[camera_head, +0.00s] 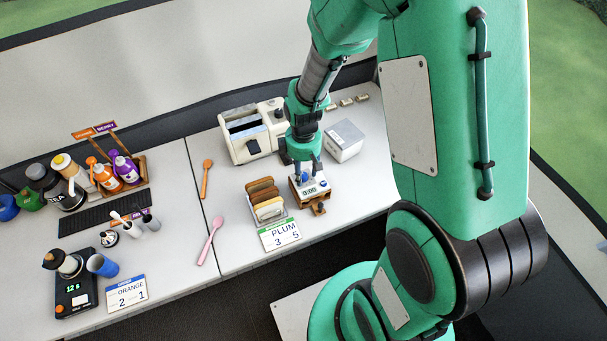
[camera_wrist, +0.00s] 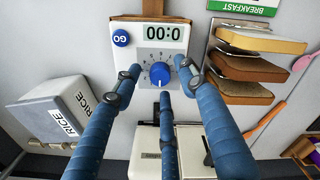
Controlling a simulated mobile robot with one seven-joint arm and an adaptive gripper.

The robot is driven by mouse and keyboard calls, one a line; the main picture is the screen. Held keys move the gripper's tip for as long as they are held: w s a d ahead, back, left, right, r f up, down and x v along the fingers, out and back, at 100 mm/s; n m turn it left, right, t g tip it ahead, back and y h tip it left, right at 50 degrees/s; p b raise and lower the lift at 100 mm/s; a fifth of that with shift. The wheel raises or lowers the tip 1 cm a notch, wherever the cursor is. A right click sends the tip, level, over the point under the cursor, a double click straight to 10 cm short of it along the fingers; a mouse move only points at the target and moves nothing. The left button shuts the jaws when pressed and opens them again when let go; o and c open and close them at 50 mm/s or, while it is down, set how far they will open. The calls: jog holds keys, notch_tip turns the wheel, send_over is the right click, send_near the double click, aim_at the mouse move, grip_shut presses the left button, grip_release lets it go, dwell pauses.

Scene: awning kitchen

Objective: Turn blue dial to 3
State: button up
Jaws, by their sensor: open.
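A small timer (camera_head: 325,185) with a wooden frame stands on the counter below my gripper (camera_head: 308,172). A white pointer line on the dial points toward the bottom of the picture. A blue GO button (camera_wrist: 121,38) is beside the display. My gripper (camera_wrist: 160,80) is open, its blue fingers spread around the dial. I cannot tell whether they touch it.
A pink spoon (camera_head: 211,238) and an orange spoon (camera_head: 206,178) lie farther left.

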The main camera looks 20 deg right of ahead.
jog(key=shift+f, duration=0.4)
grip_shut()
